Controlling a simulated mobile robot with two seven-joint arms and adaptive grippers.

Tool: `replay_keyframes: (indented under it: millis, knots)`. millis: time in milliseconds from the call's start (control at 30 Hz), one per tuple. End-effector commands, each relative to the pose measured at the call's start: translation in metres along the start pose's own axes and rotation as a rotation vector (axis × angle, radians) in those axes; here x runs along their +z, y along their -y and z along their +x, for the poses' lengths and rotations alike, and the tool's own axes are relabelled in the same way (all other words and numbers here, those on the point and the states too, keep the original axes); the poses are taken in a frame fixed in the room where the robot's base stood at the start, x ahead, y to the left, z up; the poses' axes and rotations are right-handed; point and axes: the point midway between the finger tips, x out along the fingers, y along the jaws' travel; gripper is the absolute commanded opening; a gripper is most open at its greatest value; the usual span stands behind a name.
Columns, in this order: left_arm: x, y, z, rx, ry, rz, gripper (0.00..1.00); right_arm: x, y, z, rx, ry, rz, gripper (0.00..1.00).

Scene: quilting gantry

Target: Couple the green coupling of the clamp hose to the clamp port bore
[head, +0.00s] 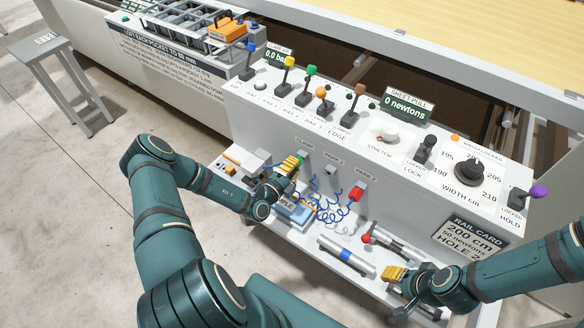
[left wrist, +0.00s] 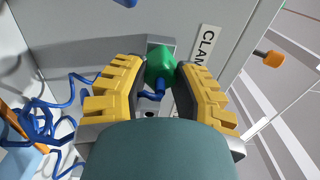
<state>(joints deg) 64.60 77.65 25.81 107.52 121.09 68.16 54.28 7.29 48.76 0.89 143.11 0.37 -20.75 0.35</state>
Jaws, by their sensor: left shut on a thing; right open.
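The green coupling (left wrist: 160,64) sits between the yellow fingers of my left gripper (left wrist: 158,92), which is shut on it. Its blue hose (left wrist: 152,96) hangs from the near end. In the left wrist view the coupling's far end is against or just in front of a grey block under the CLAMP label (left wrist: 207,46). The clamp port bore is hidden behind the coupling, so I cannot tell whether it is seated. In the head view my left gripper (head: 290,165) is at the panel below the CLAMP label (head: 304,142). My right gripper (head: 395,273) is open and empty over the shelf's right part.
A red coupling (head: 356,193) is at the PARK 2 port. The PARK 1 port (head: 331,169) looks empty. Coiled blue hoses (head: 332,208) hang over the shelf. A silver cylinder (head: 347,255) lies on the shelf. Levers and knobs line the console top above.

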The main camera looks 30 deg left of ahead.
Motion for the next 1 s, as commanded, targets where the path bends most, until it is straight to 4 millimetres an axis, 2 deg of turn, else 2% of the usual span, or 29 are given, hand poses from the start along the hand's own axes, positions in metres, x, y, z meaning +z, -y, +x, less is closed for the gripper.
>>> replay_keyframes:
  millis: [33,100,133,433,567,1000]
  knots:
    - [0.0,0.0,0.001,0.001,0.001,0.0,0.34,0.0,0.0,0.0,0.0,0.0,0.0,0.47]
    - [0.0,0.0,0.001,0.001,0.001,0.0,0.59,0.0,0.0,0.0,0.0,0.0,0.0,0.47]
    - [0.0,0.0,0.001,0.001,0.001,0.0,0.6,0.0,0.0,0.0,0.0,0.0,0.0,0.47]
    - [0.001,0.0,0.0,0.001,0.001,0.0,0.6,0.0,0.0,0.0,0.0,0.0,0.0,0.47]
    - [0.001,-0.001,-0.01,0.002,0.003,0.001,0.6,0.0,0.0,0.0,0.0,0.0,0.0,0.47]
    - [0.001,-0.001,-0.093,0.003,0.003,0.0,0.6,0.0,0.0,0.0,0.0,0.0,0.0,0.47]
